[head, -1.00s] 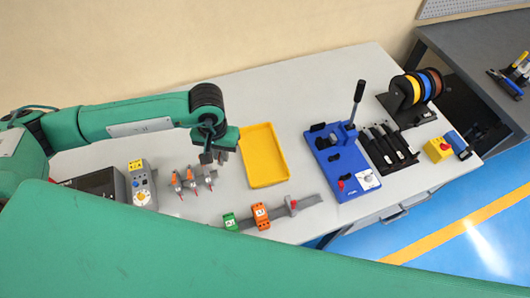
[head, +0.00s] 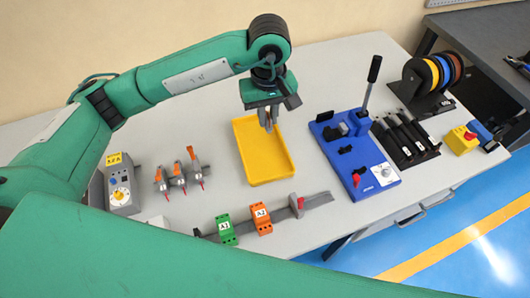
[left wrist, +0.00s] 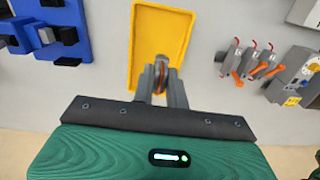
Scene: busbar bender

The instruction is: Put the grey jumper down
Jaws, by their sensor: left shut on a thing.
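My left gripper (head: 268,120) is above the far part of the yellow tray (head: 277,165), its fingers pointing down. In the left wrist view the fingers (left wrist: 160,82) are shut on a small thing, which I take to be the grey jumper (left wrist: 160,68). It looks narrow, with grey and brownish parts, and the fingers hide most of it. The bare floor of the yellow tray (left wrist: 158,25) lies behind it in that view. I cannot tell how far above the tray it is. My right gripper is not in view.
Three orange-handled tools (head: 178,177) lie left of the tray. A rail (head: 318,200) with a green block (head: 226,230) and an orange block (head: 261,218) lies in front. The blue bender (head: 352,160) with its upright lever stands right. The tray looks otherwise empty.

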